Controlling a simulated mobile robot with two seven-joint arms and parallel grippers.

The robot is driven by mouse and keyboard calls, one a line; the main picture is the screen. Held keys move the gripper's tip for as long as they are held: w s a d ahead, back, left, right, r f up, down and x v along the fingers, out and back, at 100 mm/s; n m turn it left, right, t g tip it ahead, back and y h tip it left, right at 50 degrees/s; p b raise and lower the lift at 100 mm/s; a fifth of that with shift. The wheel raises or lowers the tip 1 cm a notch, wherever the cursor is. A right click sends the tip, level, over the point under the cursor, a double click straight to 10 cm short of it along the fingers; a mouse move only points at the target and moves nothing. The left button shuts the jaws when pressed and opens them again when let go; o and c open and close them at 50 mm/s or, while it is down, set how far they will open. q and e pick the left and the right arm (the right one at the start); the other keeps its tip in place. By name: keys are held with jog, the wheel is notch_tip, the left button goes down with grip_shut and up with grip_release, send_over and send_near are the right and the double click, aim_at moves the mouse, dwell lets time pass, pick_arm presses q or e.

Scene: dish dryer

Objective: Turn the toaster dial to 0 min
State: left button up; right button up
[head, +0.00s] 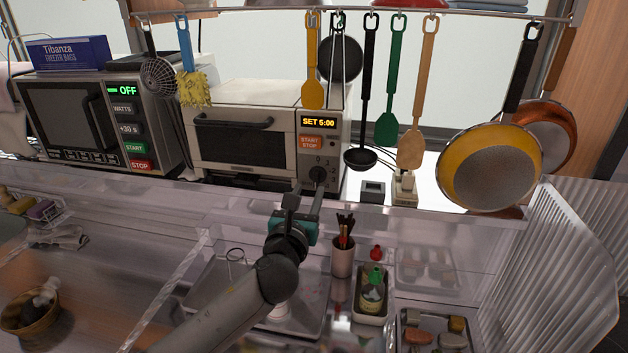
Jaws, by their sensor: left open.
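The toaster oven (240,138) stands on the back counter, with a dark handle across its door. Its display (318,123) reads "SET 5:00", above an orange START/STOP button. The dark toaster dial (318,174) is at the lower right of its front, with number marks beside it. My left gripper (305,200) is just below and in front of the dial; one finger reaches up close to it. Whether it touches the dial cannot be told. The gripper is open. The dial's lower part is partly hidden by the finger. My right gripper is not in view.
A microwave (100,120) showing "OFF" stands left of the toaster. Ladles, spatulas and pans (490,165) hang from a rail above. A clear ledge runs in front of the toaster. Below are a utensil cup (343,260) and a bottle (372,292) in a tray.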

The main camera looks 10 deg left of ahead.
aim_at(315, 175)
pick_arm(q)
jog(key=shift+w+b, duration=0.5)
jog(key=shift+w, duration=2.85)
grip_shut()
